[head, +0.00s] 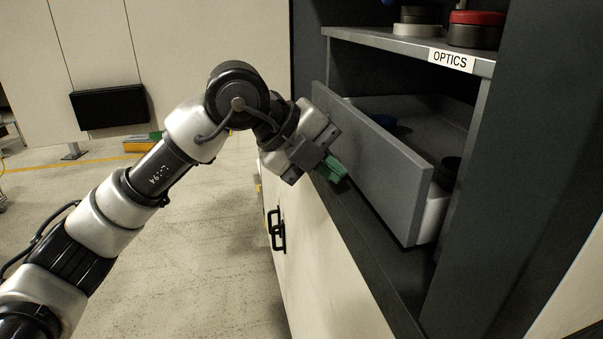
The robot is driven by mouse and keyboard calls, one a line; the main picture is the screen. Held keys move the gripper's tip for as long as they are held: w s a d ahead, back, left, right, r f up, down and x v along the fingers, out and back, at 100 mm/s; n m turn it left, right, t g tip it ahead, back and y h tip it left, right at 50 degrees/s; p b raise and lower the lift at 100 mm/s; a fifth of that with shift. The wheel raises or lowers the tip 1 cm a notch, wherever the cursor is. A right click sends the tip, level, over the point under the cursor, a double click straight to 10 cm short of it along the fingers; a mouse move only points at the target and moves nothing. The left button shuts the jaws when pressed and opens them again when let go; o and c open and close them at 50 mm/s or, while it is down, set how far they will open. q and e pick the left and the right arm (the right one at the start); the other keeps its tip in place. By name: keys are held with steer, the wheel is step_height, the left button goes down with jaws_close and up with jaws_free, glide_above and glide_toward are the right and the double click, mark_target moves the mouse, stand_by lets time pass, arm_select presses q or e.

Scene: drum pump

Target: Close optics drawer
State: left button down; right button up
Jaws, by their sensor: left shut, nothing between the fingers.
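The optics drawer (372,165) is a grey-fronted drawer pulled partly out of the dark cabinet. A white label reading OPTICS (451,60) is on the shelf edge above it. Inside the drawer a blue round item and a dark round item on a white one (437,212) show in part. My left gripper (333,170) has green fingertips and is shut and empty. It is at the lower left of the drawer front, close to it; I cannot tell if it touches. My right gripper is not in view.
The shelf above (400,44) holds several round items, one with a red lid (478,18). A dark ledge runs below the drawer. A light lower cabinet door has a black handle (276,229). The floor at left is mostly clear.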

mark_target(357, 151)
arm_select(q)
steer(key=d, duration=0.2)
steer(key=w+d, duration=0.1)
steer(key=d, duration=0.2)
steer(key=shift+w+d, duration=0.4)
steer(key=shift+d, duration=0.1)
steer(key=shift+r, duration=0.1)
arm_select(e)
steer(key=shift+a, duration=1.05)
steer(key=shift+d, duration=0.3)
arm_select(q)
steer(key=shift+a, duration=0.1)
